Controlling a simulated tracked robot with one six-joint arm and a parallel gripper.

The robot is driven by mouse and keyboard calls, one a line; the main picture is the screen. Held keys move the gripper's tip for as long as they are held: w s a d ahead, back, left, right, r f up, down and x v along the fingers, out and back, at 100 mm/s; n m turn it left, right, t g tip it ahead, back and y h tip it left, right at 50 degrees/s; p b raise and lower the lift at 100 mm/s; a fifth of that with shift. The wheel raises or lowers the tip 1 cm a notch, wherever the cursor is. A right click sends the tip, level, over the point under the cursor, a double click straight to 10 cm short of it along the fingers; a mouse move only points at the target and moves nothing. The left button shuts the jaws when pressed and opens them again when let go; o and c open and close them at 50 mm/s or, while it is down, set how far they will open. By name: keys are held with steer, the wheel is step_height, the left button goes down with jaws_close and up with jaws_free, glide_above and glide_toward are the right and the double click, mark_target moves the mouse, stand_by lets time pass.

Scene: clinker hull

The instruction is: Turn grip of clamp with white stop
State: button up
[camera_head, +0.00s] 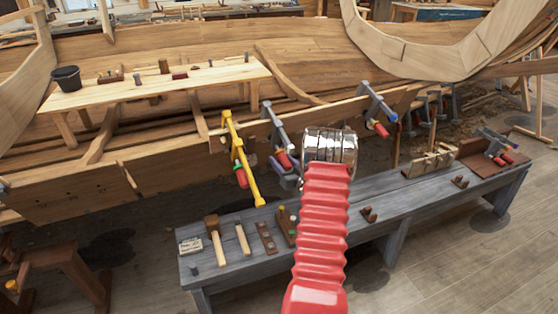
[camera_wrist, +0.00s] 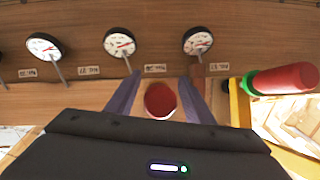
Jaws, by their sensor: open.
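A grey clamp (camera_head: 275,117) hangs on the hull's lower plank in the head view, with a red grip (camera_head: 284,160) at its lower end. My gripper (camera_wrist: 160,80) is open, with one finger on each side of the grip and a visible gap to both. In the head view my gripper (camera_head: 286,176) is at the grip, partly hidden behind my red arm. The clamp's bar is hidden in the wrist view.
A yellow clamp (camera_head: 236,155) stands close on the left; its green stop (camera_wrist: 248,84) and red grip (camera_wrist: 287,79) show beside my right finger in the wrist view. Another clamp (camera_head: 377,102) has a blue stop. Several dials (camera_wrist: 119,42) line the plank. A grey bench (camera_head: 340,200) is below.

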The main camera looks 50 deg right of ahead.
steer(key=shift+x, duration=0.8)
steer(key=shift+c, duration=0.2)
